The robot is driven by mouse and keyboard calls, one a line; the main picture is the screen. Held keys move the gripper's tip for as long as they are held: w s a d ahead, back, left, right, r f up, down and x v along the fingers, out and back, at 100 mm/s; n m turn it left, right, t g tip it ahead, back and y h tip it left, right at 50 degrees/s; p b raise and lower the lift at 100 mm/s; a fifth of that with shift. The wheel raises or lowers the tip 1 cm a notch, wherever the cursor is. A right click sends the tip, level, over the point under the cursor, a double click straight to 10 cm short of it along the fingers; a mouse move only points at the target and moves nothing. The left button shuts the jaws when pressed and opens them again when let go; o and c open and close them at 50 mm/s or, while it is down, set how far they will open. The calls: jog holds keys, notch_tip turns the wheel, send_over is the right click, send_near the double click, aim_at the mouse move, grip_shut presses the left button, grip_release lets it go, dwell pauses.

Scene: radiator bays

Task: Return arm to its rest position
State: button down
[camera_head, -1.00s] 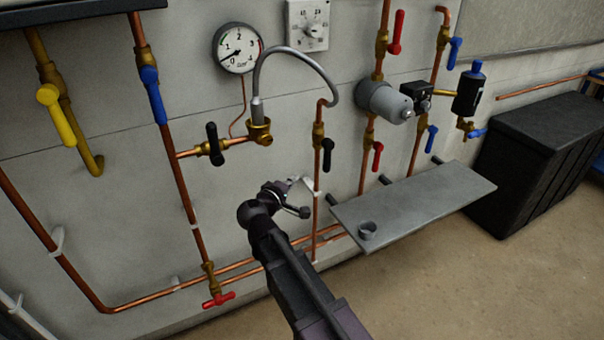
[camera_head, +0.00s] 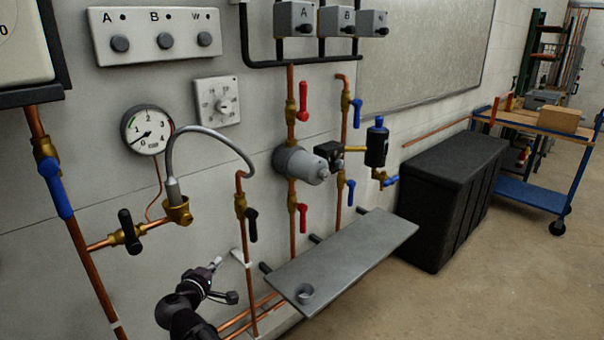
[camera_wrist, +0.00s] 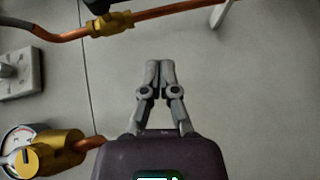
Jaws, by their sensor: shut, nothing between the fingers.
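My gripper (camera_head: 217,262) is in the lower middle of the head view, at the end of my dark arm, in front of the wall and left of the grey shelf (camera_head: 345,262). In the wrist view my gripper (camera_wrist: 160,66) has its two grey fingers together, with nothing between them. Bare wall lies beyond the fingertips. The fingers look apart from the pipes and valves. Most of my arm is cut off by the bottom edge of the head view.
A copper pipe with a black-handled valve (camera_head: 251,225) rises near my gripper. The gauge (camera_head: 147,130) and grey hose (camera_head: 215,132) are above left. A black bin (camera_head: 452,195) and blue cart (camera_head: 530,193) are right, with open floor in front.

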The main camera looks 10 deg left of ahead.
jog(key=w+d+f+m+g+h, duration=0.1)
jog(key=d+f+m+g, duration=0.2)
jog(key=d, duration=0.6)
jog(key=w+d+f+m+g+h, duration=0.2)
jog(key=d+f, duration=0.1)
jog(key=d, duration=0.5)
jog(key=w+d+f+m+g+h, duration=0.1)
jog(key=d+f+m+g, duration=0.2)
jog(key=d, duration=0.6)
jog(key=s+d+f+m+g+y, duration=0.3)
jog(key=s+d+m+g, duration=0.15)
jog(key=d, duration=0.55)
jog(key=s+d+f+m+g+y, duration=0.3)
jog(key=s+d, duration=0.3)
jog(key=d, duration=0.5)
notch_tip(320, 180, up, 20)
jog(key=p, duration=2)
jog(key=shift+a+f, duration=0.15)
jog(key=shift+a, duration=0.05)
jog(key=shift+a, duration=0.1)
